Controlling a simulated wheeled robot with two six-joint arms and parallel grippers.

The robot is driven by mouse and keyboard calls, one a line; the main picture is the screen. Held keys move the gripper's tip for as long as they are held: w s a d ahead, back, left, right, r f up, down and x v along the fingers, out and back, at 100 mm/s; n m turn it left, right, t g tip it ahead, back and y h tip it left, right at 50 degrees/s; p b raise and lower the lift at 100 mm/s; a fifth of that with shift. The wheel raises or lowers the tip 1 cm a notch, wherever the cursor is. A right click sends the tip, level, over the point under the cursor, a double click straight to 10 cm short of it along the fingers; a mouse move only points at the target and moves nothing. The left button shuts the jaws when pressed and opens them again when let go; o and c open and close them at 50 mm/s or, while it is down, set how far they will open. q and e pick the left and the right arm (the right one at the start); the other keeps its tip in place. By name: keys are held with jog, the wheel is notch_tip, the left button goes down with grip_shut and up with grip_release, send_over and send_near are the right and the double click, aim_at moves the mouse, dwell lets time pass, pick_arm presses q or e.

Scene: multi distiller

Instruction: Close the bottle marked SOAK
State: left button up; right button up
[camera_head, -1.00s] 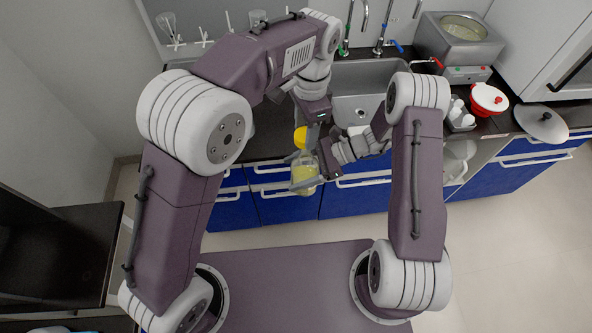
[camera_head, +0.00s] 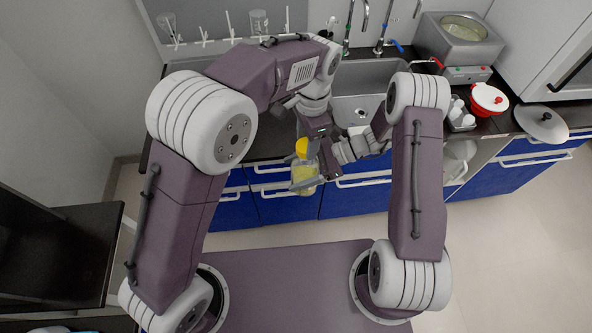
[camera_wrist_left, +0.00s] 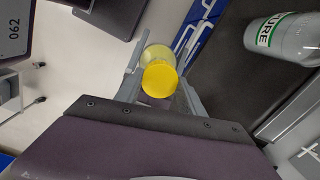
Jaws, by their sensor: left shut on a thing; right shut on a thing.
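A clear bottle with yellow liquid (camera_head: 304,174) is held upright in front of the counter in the head view. My right gripper (camera_head: 303,171) is shut around its body. A yellow cap (camera_head: 302,146) is at the bottle's mouth, with no clear gap visible. My left gripper (camera_head: 307,149) is shut on the cap. In the left wrist view the cap (camera_wrist_left: 159,79) lies between the two fingers of the left gripper (camera_wrist_left: 161,88), with the bottle's yellow liquid (camera_wrist_left: 155,53) behind it. Whether the cap is fully seated cannot be told. No marking on this bottle is legible.
The counter holds a sink (camera_head: 362,78), a heating bath (camera_head: 459,40), a red-rimmed pot (camera_head: 488,98) and a lid (camera_head: 541,124). Blue cabinets (camera_head: 350,200) are just behind the held bottle.

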aim_at(305, 171)
dwell(0.7)
pick_arm(q)
jog(key=shift+f, duration=0.85)
jog(key=shift+f, duration=0.6)
